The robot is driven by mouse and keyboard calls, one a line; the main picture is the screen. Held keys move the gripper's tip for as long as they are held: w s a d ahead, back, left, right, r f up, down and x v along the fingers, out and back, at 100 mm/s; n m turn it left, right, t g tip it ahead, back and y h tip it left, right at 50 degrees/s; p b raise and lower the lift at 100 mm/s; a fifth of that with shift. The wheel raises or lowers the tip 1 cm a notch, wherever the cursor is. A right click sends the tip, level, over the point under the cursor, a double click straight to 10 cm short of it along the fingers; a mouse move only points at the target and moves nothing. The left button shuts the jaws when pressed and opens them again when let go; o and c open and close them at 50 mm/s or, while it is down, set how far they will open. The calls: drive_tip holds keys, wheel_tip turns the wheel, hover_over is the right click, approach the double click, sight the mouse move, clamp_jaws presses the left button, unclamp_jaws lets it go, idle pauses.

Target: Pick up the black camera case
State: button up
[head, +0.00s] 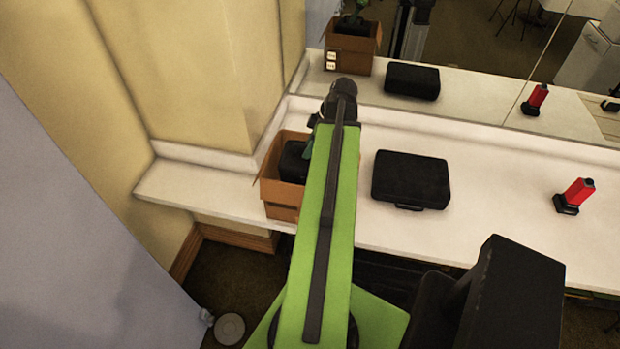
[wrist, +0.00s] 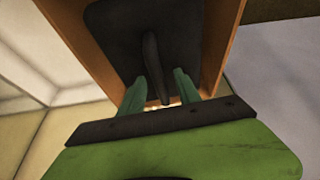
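A black case-like object (wrist: 115,32) with a raised dark handle (wrist: 152,62) sits inside an open cardboard box (wrist: 228,45). In the head view this black object (head: 293,160) shows partly behind my arm. A flat black case (head: 411,178) with a front handle lies on the white counter, right of the box; I cannot tell which of the two is the camera case. My gripper (wrist: 160,82) is over the box. Its two green fingers are apart, one on each side of the handle, with gaps visible. Contact with the handle cannot be told.
The box (head: 281,208) stands near the counter's (head: 500,222) left end, close to the wall. A red object with a black base (head: 575,195) stands at the right. A mirror (head: 470,60) behind the counter reflects these things. Counter between case and red object is clear.

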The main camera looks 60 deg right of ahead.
clamp_jaws()
idle(1.4)
